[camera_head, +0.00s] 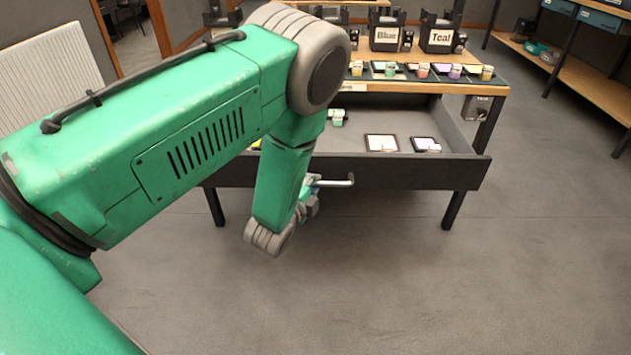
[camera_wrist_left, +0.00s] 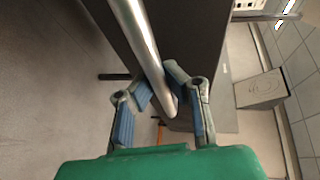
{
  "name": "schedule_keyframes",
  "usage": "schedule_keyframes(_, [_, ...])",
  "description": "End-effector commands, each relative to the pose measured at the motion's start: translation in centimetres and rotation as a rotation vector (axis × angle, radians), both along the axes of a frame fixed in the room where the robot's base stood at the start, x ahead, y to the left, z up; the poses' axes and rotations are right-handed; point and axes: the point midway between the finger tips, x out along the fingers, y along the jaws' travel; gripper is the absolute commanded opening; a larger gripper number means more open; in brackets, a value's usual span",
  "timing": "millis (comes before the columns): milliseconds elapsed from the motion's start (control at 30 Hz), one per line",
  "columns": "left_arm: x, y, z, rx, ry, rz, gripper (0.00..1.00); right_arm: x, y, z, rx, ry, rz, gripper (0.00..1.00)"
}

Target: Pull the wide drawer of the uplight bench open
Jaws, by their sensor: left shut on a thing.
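The uplight bench (camera_head: 430,87) stands ahead with its wide drawer (camera_head: 460,172) pulled well out. The drawer's inside shows past my arm, and its dark front faces me. A metal bar handle (camera_head: 338,182) sticks out from the front; it also shows as a shiny bar in the left wrist view (camera_wrist_left: 136,30). My left gripper (camera_head: 308,198) is at this handle. In the left wrist view the fingers (camera_wrist_left: 164,88) are on either side of the bar, shut on it. My arm hides the drawer's left part. My right gripper is not in view.
Inside the drawer lie pale square pieces (camera_head: 381,143) and a green piece (camera_head: 337,117). Shelving (camera_head: 580,75) stands at right. The floor before the drawer is clear.

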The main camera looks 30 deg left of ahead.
Motion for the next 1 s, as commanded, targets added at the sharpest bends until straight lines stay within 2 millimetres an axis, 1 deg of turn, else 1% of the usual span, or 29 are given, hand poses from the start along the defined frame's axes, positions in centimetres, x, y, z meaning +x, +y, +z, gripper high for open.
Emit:
schedule_keyframes(200, [-0.1, 0.1, -0.2, 0.001, 0.007, 0.004, 0.00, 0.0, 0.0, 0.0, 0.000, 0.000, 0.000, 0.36])
schedule_keyframes(233, [-0.1, 0.1, -0.2, 0.001, 0.007, 0.004, 0.13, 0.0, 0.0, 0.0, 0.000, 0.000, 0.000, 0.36])
schedule_keyframes(300, [-0.1, 0.1, -0.2, 0.001, 0.005, 0.003, 0.33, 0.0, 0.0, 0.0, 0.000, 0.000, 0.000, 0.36])
schedule_keyframes(567, [-0.1, 0.0, 0.0, 0.001, 0.002, 0.002, 0.33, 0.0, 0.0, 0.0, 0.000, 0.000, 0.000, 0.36])
schedule_keyframes(667, [-0.3, -0.1, 0.0, 0.001, 0.002, 0.002, 0.33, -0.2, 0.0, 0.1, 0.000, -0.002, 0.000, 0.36])
schedule_keyframes(767, [-1.4, -0.3, 0.2, 0.000, 0.004, 0.000, 0.33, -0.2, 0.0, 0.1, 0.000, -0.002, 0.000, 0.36])
schedule_keyframes(867, [-3.1, -0.5, 0.5, 0.001, 0.006, 0.001, 0.33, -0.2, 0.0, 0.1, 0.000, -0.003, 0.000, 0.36])
schedule_keyframes(1000, [-6.2, -1.0, 1.0, 0.001, 0.007, 0.000, 0.33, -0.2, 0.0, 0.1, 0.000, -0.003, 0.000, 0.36])
